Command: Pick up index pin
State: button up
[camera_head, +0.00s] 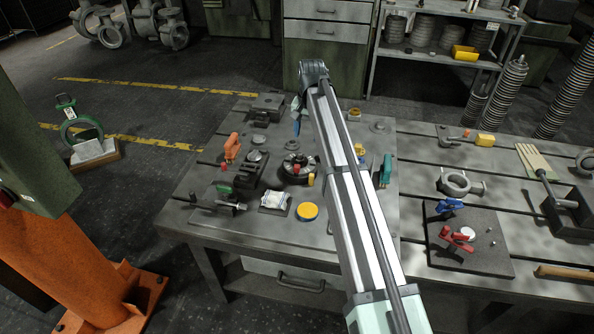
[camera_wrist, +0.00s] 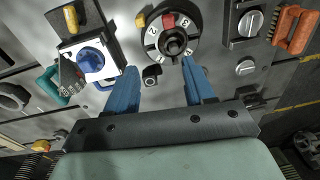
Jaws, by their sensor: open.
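A dark round indexing dial (camera_wrist: 172,40) with white numbers and a central knob lies on the table; it also shows in the head view (camera_head: 299,168). A red piece (camera_wrist: 168,21) sits on its face and a yellow piece (camera_wrist: 140,19) sits at its rim. I cannot tell for sure which piece is the index pin. A small dark block with a round hole (camera_wrist: 151,78) lies just below the dial. My gripper (camera_wrist: 158,66) is open and empty, its blue fingers apart, above the table on the near side of the dial. In the head view the arm partly hides the gripper.
A white plate with a blue knob (camera_wrist: 91,60) and a teal-handled tool (camera_wrist: 48,84) lie left in the wrist view. A dark fixture (camera_wrist: 246,24) and orange-handled brush (camera_wrist: 294,30) lie right. A yellow disc (camera_head: 307,211) and a board with red and blue clamps (camera_head: 470,255) are nearby.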

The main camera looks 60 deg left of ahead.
aim_at(297, 167)
jog(key=shift+n+h, duration=0.3)
jog(key=shift+h, duration=0.1)
jog(key=s+f, duration=0.1)
jog(key=f, duration=0.3)
jog(key=s+f, duration=0.1)
jog(key=f, duration=0.4)
jog(key=s+f, duration=0.1)
jog(key=f, duration=0.3)
jog(key=shift+s+a+f, duration=0.15)
jog(key=shift+a, duration=0.2)
jog(key=shift+c, duration=0.4)
grip_shut()
